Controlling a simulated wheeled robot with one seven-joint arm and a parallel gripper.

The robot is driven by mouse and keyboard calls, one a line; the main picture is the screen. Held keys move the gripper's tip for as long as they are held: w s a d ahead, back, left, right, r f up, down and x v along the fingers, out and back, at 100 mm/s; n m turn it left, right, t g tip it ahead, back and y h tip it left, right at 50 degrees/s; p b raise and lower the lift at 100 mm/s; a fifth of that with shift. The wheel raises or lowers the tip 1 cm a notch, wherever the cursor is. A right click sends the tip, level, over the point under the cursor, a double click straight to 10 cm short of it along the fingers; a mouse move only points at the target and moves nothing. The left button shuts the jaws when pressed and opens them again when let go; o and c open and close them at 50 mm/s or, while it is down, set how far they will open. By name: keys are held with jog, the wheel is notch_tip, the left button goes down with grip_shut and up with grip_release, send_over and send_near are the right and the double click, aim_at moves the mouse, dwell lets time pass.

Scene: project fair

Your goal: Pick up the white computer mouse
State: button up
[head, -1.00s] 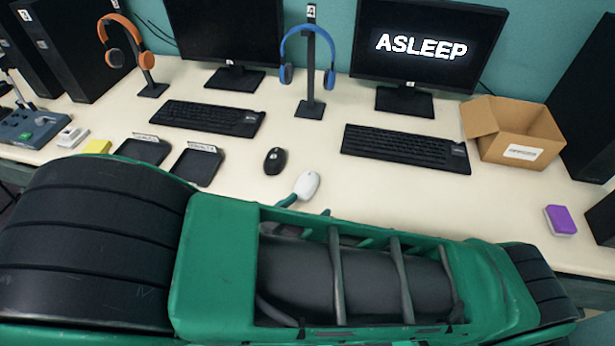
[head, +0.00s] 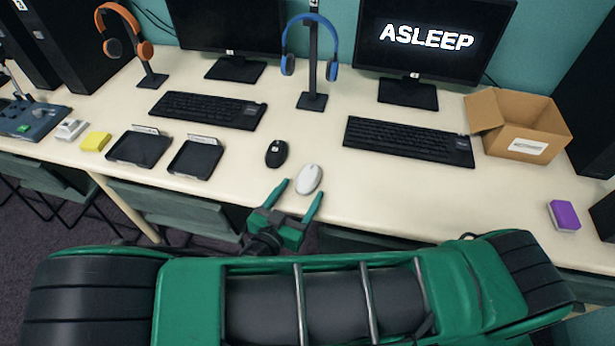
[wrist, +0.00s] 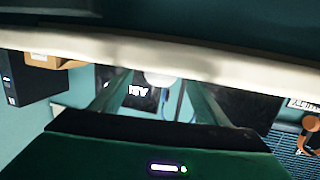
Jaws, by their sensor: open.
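The white computer mouse (head: 309,179) lies near the front edge of the pale desk, right of a black mouse. My gripper (head: 299,190) reaches over the desk's front edge with its two green fingers apart. The left fingertip is just left of the white mouse and the right fingertip is just below it in the head view. The jaws hold nothing. In the wrist view, the white mouse (wrist: 160,78) shows in the gap between the fingers (wrist: 157,85), partly cut off by the desk edge. I cannot tell whether a finger touches it.
The black mouse (head: 276,153) lies close by on the left. The desk front (head: 400,215) right of the mouse is clear.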

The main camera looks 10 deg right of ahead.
aim_at(308, 177)
jog(key=shift+x, duration=1.9)
jog(key=shift+a, duration=0.15)
jog(key=c, duration=1.2)
